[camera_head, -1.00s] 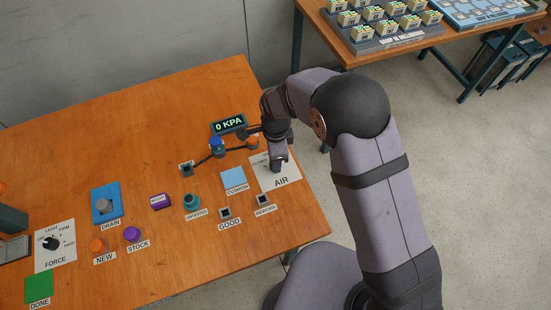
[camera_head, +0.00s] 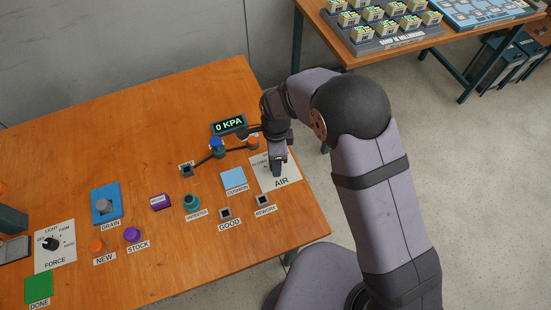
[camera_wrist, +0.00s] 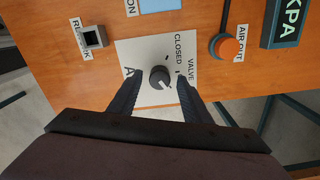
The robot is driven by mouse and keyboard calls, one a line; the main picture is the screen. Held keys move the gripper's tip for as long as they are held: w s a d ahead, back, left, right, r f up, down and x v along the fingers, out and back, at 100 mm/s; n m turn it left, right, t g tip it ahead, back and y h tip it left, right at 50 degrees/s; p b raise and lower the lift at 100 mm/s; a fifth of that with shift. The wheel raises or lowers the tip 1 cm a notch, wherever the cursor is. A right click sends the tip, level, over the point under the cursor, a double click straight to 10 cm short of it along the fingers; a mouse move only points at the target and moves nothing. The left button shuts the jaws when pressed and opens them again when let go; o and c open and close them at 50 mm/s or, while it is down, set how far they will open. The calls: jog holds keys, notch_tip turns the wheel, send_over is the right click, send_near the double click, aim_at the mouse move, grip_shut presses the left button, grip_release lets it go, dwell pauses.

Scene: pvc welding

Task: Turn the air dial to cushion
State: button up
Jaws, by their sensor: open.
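The air dial (camera_wrist: 160,77) is a dark round knob on a white plate (camera_wrist: 126,49) marked "CLOSED" and "VALVE". A light pointer mark on the knob faces toward the lower right in the wrist view. My gripper (camera_wrist: 158,80) is open, with one finger on each side of the knob; I cannot tell whether either touches it. In the head view my gripper (camera_head: 278,163) is over the white AIR plate (camera_head: 284,183) and hides the knob. A light blue pad (camera_head: 233,178) labelled "CUSHION" lies left of the plate.
A display (camera_head: 229,124) reads "0 KPA". An orange AIR OUT fitting (camera_wrist: 229,47) is close beside the plate, and a small REWORK socket (camera_head: 263,199) is in front. The FORCE dial (camera_head: 51,243) is far left. The table's right edge is near.

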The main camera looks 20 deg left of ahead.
jog(key=shift+r, duration=0.1)
jog(key=shift+r+b, duration=0.9)
jog(key=shift+r, duration=2.7)
